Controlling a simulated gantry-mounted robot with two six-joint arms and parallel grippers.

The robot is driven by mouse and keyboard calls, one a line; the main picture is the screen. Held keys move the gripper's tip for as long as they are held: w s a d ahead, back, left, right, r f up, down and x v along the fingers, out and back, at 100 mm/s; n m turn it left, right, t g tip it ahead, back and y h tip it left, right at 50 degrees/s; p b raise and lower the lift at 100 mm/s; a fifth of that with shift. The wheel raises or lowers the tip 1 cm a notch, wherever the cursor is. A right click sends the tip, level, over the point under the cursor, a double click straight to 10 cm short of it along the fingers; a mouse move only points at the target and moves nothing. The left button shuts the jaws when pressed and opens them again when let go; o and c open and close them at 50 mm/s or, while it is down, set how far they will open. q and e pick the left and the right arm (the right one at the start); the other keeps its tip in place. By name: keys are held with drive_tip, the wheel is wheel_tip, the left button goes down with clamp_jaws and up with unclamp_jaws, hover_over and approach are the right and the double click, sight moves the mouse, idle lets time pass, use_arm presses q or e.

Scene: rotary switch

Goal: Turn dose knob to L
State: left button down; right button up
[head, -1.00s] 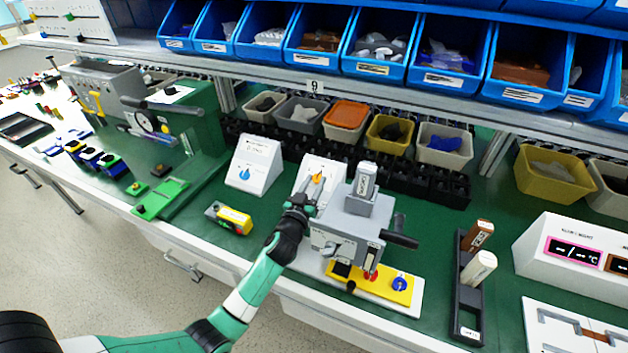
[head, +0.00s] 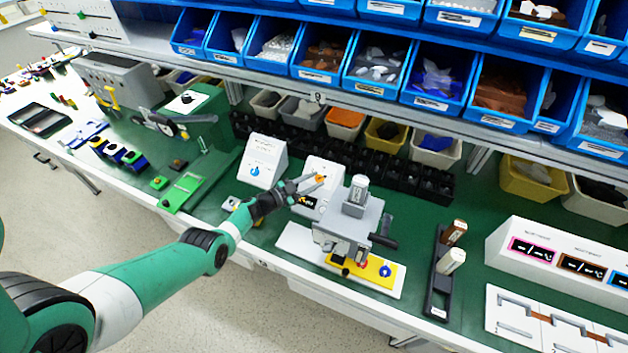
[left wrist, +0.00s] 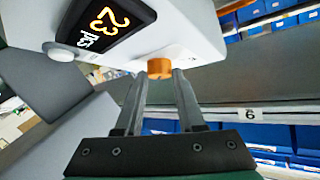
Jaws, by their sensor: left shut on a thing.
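An orange knob (head: 320,178) sits on the sloped face of a small white box (head: 324,166). The box has a dark display, which reads "23 pcs" in the left wrist view (left wrist: 105,22). My left gripper (head: 314,182) reaches in from the left and is shut on the orange knob. In the left wrist view, the knob (left wrist: 159,69) is between the fingertips, below the box's edge. The knob's pointer and the dial letters are too small or hidden to read. My right gripper is not in view.
A white box with a blue knob (head: 262,160) stands to the left. A grey machine (head: 352,220) on a white base stands close in front and right. Blue bins (head: 375,70) line the shelf above. A black rack (head: 440,272) stands further right.

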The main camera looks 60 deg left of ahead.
use_arm(q)
drive_tip(key=shift+a+r+m+g+h+b, duration=0.1)
drive_tip(key=shift+m+g+h+b, duration=0.1)
drive_tip(key=shift+m+h, duration=0.4)
drive_tip(key=shift+a+m+g+h+b, duration=0.15)
drive_tip(key=shift+m+h, duration=0.25)
drive_tip(key=shift+m, duration=0.3)
drive_tip(key=shift+d, duration=0.1)
drive_tip(key=c, duration=0.5)
unclamp_jaws()
